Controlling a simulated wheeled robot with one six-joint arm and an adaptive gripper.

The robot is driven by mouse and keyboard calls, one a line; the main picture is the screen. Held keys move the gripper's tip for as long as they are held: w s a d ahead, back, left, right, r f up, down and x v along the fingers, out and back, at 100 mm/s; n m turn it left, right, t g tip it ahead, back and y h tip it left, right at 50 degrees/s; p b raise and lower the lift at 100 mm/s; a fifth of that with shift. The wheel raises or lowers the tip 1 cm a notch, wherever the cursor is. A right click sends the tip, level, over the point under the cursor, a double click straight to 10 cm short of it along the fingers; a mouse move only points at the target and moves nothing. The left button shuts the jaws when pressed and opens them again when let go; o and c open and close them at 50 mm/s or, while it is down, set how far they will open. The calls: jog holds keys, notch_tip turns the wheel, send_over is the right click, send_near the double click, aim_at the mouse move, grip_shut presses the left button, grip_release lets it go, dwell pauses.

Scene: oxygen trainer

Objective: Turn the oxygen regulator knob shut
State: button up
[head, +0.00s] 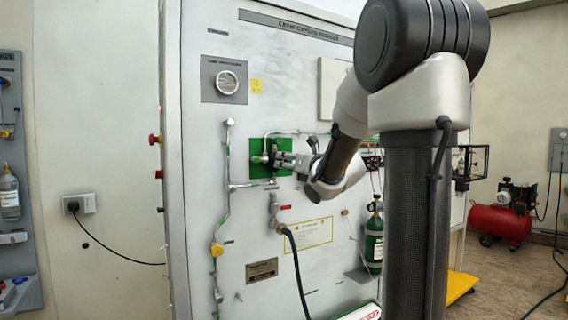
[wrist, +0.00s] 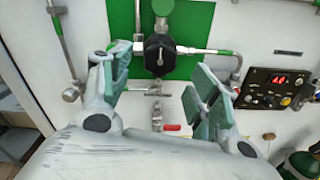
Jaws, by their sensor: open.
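The regulator knob (wrist: 159,56) is black and lobed, mounted in front of a green plate (wrist: 192,22) with metal pipes running into it. In the wrist view it sits at the upper middle, just beyond and between my gripper's fingertips (wrist: 160,72). The fingers are spread apart with a gap around the knob, and I see no contact. In the head view my gripper (head: 286,160) reaches in from the right to the green plate (head: 257,147). The knob is too small and partly covered there to make out clearly.
A black meter box (wrist: 275,86) with a red display is at right. Pipes (head: 226,180) run down the panel's left. A green cylinder (head: 374,240) stands lower right.

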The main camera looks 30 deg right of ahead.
jog(key=s, duration=0.6)
jog(key=shift+s, duration=0.35)
jog(key=shift+d, duration=0.1)
